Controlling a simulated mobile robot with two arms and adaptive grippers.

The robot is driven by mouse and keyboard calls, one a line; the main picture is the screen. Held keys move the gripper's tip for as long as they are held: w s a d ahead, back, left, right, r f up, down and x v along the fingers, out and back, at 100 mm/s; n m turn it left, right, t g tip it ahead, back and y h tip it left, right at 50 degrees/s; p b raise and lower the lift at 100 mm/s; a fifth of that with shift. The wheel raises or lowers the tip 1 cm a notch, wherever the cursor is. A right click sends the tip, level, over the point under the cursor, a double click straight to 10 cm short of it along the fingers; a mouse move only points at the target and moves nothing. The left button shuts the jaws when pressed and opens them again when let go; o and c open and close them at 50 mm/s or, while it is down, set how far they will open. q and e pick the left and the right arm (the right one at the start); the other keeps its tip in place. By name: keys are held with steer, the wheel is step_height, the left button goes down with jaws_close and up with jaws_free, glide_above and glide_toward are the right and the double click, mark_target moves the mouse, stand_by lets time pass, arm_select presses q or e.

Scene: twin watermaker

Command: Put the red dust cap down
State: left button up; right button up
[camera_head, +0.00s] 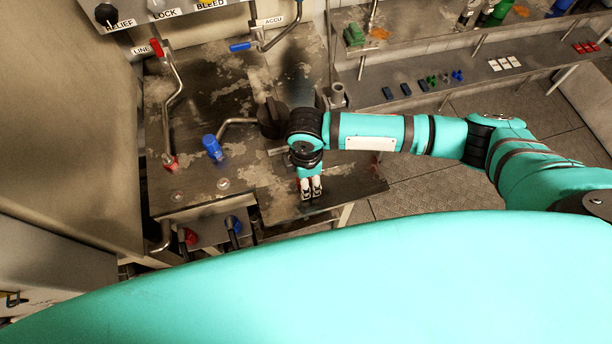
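My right gripper (311,190) points down over the front right part of the stained metal bench (240,90). Its two pale fingers with dark tips are close together, and I cannot make out whether anything is between them. I cannot pick out a loose red dust cap for certain. A red fitting (170,162) sits at the lower end of a bent pipe on the left of the bench. My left gripper is not in view.
A blue fitting (212,146) on a bent pipe and a dark round knob (272,118) stand on the bench left of my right gripper. A labelled valve panel (165,12) is at the back. A shelf (440,85) at right carries several small coloured parts.

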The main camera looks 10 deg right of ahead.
step_height(320, 180, up, 12)
steer(key=b, duration=0.1)
steer(key=shift+r, duration=0.15)
stand_by(0.4)
stand_by(0.4)
